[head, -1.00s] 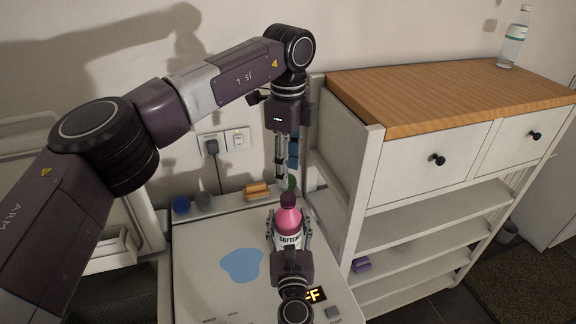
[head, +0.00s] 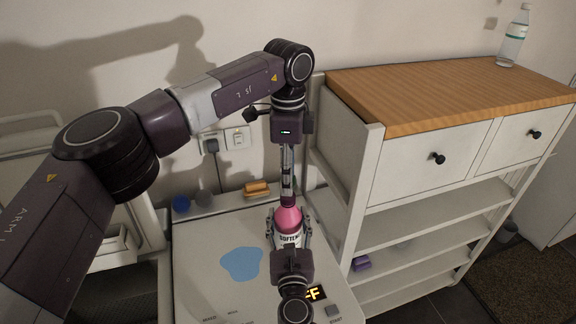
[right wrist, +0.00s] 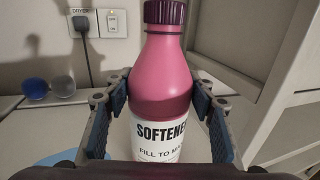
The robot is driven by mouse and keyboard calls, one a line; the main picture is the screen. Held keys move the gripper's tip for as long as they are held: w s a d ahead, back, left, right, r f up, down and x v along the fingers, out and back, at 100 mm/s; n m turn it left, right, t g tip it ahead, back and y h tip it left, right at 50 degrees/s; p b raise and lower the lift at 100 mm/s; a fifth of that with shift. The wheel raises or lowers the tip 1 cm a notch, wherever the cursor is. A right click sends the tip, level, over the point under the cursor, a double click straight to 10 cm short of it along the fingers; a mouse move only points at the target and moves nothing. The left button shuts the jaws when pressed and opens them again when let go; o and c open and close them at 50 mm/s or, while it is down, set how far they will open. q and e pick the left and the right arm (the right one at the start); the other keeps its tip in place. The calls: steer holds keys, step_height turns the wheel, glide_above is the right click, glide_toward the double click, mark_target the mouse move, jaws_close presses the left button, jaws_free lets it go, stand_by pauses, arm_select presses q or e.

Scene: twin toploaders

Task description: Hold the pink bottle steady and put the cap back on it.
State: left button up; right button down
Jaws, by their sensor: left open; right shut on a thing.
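The pink bottle (head: 289,221) stands upright on the white toploader lid, its white label reading SOFTENER in part. It also shows in the right wrist view (right wrist: 166,75). My right gripper (head: 289,238) is shut on the bottle's body, one finger on each side. A dark purple cap (right wrist: 165,12) sits on the bottle's neck, its top cut off by the frame edge; it shows small in the head view (head: 288,202). My left gripper (head: 287,194) is open and points down at the cap from above. I cannot tell whether its fingers touch the cap.
A blue patch (head: 241,264) lies on the lid (head: 205,290). Blue and grey balls (head: 181,205) and an orange-tan object (head: 256,189) sit along the back. A white shelf unit with a wooden top (head: 440,95) stands close on the right.

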arm_select(q)
steer(key=shift+f, duration=2.55)
steer(key=shift+c, duration=0.5)
